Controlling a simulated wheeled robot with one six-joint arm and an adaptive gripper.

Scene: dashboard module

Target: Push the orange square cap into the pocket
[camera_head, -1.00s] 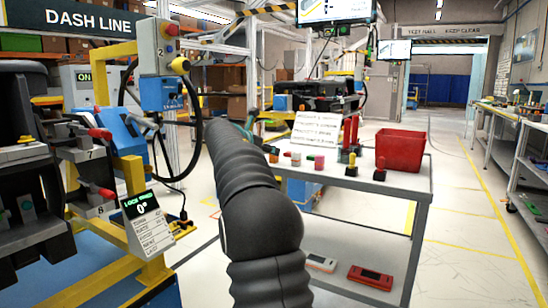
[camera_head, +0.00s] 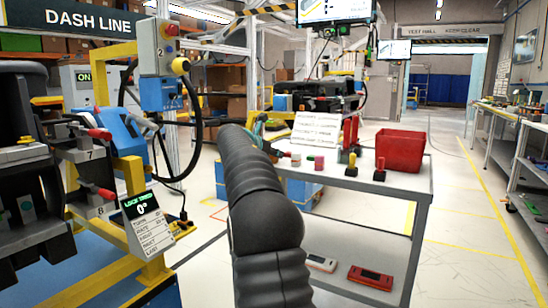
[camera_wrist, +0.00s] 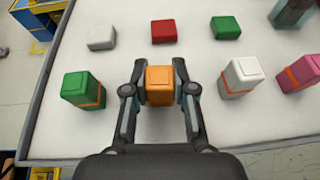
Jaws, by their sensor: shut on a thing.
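In the wrist view, the orange square cap (camera_wrist: 160,84) stands between the fingertips of my gripper (camera_wrist: 159,86). Both fingers touch its sides, and the gripper is shut on it. The cap is over the white table top (camera_wrist: 255,118); I cannot tell if it still touches the surface. In the head view my black arm hides the gripper and the cap. I cannot make out the pocket in either view.
Beside the cap stand a green block (camera_wrist: 82,88), a white block (camera_wrist: 242,76) and a pink block (camera_wrist: 300,73). White (camera_wrist: 101,38), red (camera_wrist: 164,31) and green (camera_wrist: 225,27) caps lie behind. A red bin (camera_head: 400,150) stands on the cart's right.

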